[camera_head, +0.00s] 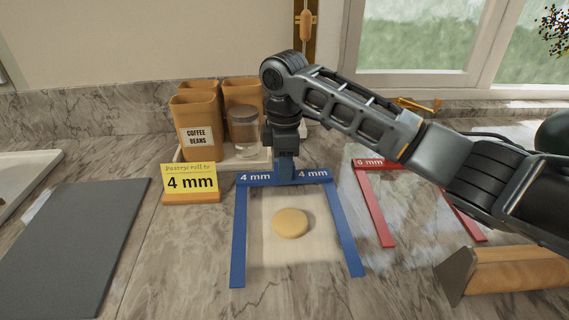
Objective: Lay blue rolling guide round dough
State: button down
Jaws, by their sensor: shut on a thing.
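The blue rolling guide (239,232) is a U-shaped frame marked 4 mm on its back bar. Its two legs point toward the front of the counter, one on each side of the dough. The round, pale yellow dough (290,223) sits on a light mat (290,255) between the legs, apart from them. My gripper (286,172) points down at the middle of the guide's back bar and is shut on its blue grip. The fingertips are small and partly hidden. I cannot tell whether the guide touches the counter.
A red 6 mm guide (375,210) lies at right, partly behind my arm. A yellow 4 mm sign (190,183), brown canisters (195,120) and a glass jar (244,133) stand at back left. A grey board (70,245) lies left; a wooden-handled scraper (515,270) lies front right.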

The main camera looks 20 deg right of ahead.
jog(key=shift+f, duration=0.55)
jog(key=c, duration=0.9)
grip_release()
jog(key=shift+o, duration=0.2)
notch_tip(320, 180, up, 13)
jog(key=shift+b, duration=0.35)
